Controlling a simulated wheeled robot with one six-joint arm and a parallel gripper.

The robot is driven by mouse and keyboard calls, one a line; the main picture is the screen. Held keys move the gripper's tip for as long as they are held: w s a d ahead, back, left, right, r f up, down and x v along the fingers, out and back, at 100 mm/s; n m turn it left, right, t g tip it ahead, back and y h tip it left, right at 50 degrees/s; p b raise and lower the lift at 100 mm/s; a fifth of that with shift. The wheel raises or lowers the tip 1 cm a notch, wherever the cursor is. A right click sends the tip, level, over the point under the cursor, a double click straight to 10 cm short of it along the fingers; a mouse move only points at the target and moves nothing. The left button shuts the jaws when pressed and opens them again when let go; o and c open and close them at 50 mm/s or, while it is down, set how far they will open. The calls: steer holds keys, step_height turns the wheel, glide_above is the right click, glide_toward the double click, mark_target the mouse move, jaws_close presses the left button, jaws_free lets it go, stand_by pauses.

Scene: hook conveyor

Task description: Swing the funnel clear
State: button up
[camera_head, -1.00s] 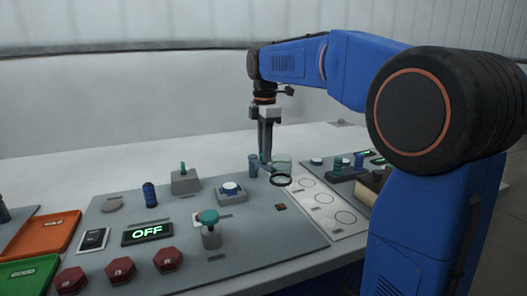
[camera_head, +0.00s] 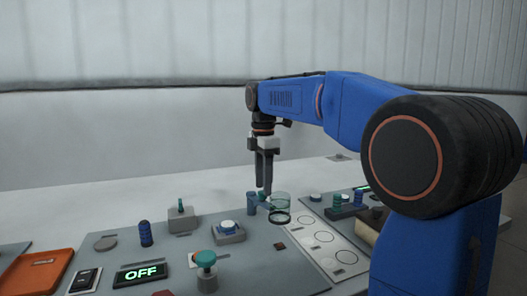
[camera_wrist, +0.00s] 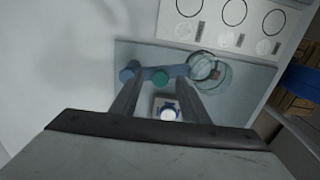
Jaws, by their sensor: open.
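The funnel (camera_head: 280,199) is a see-through greenish cup with a dark ring below it, at the far side of the grey panel. In the wrist view it (camera_wrist: 207,70) lies just right of my fingers, joined by a bluish arm to a teal knob (camera_wrist: 160,77). My gripper (camera_head: 264,191) points down, open and empty, just left of the funnel. In the wrist view my gripper (camera_wrist: 157,88) has its fingers either side of the teal knob. I cannot tell how far above it they are. A blue cylinder (camera_head: 252,202) stands beside the fingertips.
A white-topped button box (camera_head: 228,230) stands in front of the funnel. A teal mushroom knob (camera_head: 206,258), a small lever box (camera_head: 181,215), a dark blue cylinder (camera_head: 145,233) and an OFF display (camera_head: 140,273) are nearer. A white strip with circles (camera_head: 325,240) lies to the right.

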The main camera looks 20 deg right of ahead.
step_height(320, 180, up, 16)
steer(key=shift+f, duration=0.2)
stand_by(0.6)
